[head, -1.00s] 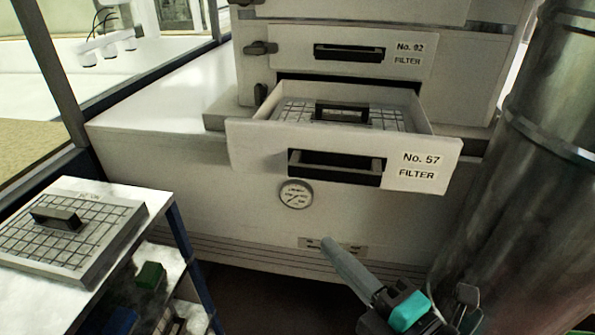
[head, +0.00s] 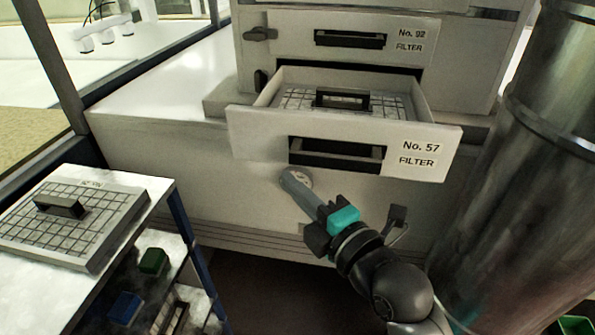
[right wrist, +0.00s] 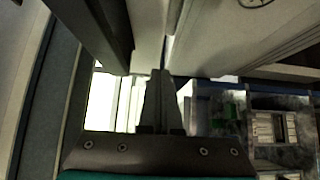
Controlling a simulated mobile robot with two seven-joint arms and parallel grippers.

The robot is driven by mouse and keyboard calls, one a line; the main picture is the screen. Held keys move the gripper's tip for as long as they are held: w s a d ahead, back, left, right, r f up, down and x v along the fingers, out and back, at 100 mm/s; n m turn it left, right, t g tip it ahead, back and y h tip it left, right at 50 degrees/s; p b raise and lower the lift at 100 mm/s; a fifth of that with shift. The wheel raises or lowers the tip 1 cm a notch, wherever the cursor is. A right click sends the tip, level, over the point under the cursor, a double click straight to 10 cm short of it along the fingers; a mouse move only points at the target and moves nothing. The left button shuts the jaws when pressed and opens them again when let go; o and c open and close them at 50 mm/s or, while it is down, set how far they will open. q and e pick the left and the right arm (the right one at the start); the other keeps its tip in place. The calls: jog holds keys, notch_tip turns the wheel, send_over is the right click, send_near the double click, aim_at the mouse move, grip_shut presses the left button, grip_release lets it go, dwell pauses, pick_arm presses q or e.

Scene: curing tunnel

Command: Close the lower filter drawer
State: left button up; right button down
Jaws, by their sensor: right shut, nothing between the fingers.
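The lower filter drawer (head: 400,158), a pale box labelled No. 57 FILTER with a dark recessed handle, is pulled out of the cabinet. A gridded filter with a dark handle (head: 342,99) lies inside it. My left gripper is out of view.
The upper drawer (head: 290,48), No. 92, is shut above. A cart (head: 150,212) at the left carries another gridded filter (head: 75,222). A large metal duct (head: 515,190) stands close on the right.

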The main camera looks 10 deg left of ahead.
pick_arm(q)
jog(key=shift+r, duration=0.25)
pick_arm(e)
jog(key=shift+w+d, duration=0.1)
jog(key=shift+w, duration=1.05)
